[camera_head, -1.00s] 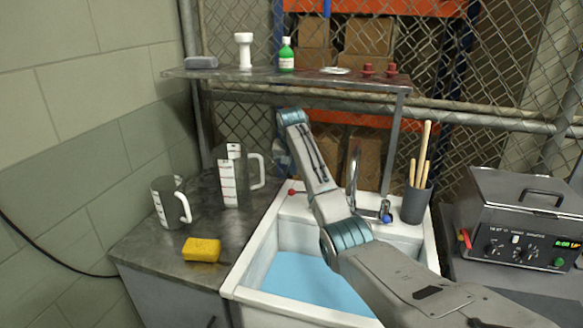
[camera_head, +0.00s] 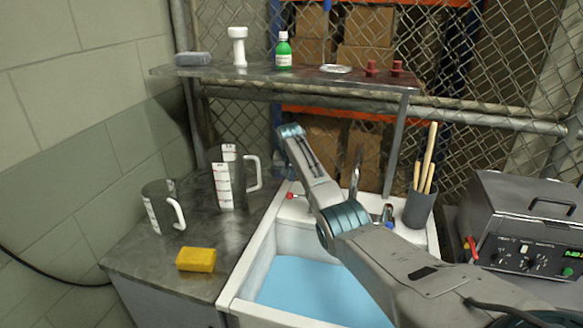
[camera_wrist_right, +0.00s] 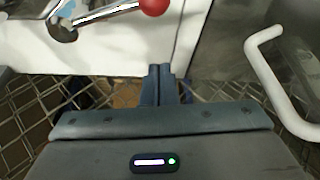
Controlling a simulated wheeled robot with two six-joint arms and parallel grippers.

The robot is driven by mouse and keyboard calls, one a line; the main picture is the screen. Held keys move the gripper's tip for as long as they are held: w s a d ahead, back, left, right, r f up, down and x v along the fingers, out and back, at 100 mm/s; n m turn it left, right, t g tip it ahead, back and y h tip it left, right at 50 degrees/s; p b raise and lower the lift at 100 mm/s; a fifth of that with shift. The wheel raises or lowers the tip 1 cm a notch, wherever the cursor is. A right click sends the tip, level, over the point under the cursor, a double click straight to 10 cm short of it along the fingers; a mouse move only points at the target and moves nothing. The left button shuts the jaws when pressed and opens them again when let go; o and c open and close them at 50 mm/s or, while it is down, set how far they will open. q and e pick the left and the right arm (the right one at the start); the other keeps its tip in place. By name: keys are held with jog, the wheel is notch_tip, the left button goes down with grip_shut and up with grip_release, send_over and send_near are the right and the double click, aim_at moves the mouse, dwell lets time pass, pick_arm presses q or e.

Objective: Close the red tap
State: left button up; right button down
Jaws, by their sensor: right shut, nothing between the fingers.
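The red tap's round red knob (camera_head: 290,196) shows at the back left of the white sink. In the right wrist view the red ball (camera_wrist_right: 155,5) sits at the end of a metal lever (camera_wrist_right: 105,13) that points sideways, at the top edge of the picture. My right gripper (camera_wrist_right: 160,72) is shut and empty, its fingertips a little apart from the ball in that picture. In the head view my right arm reaches over the sink and mostly hides this gripper. The blue tap knob (camera_head: 388,212) is right of the spout (camera_head: 356,172). My left gripper is not in view.
The sink (camera_head: 232,290) holds blue water. Two measuring jugs (camera_head: 225,180) (camera_head: 155,212) and a yellow sponge (camera_head: 196,260) stand on the left counter. A cup of wooden sticks (camera_head: 419,210) and a grey heater box (camera_head: 525,225) are right. A shelf (camera_head: 300,72) hangs above.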

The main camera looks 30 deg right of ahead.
jog(key=shift+s+a+f+p, duration=0.4)
jog(key=shift+s+a+p, duration=0.2)
jog(key=shift+s+p, duration=0.2)
jog(key=shift+s+a+f+p, duration=0.4)
jog(key=shift+s+a+p, duration=0.2)
jog(key=shift+s+p, duration=0.15)
jog(key=shift+w, duration=0.1)
jog(key=shift+s+a+n, duration=0.1)
jog(key=shift+s+n, duration=0.1)
jog(key=shift+n, duration=0.1)
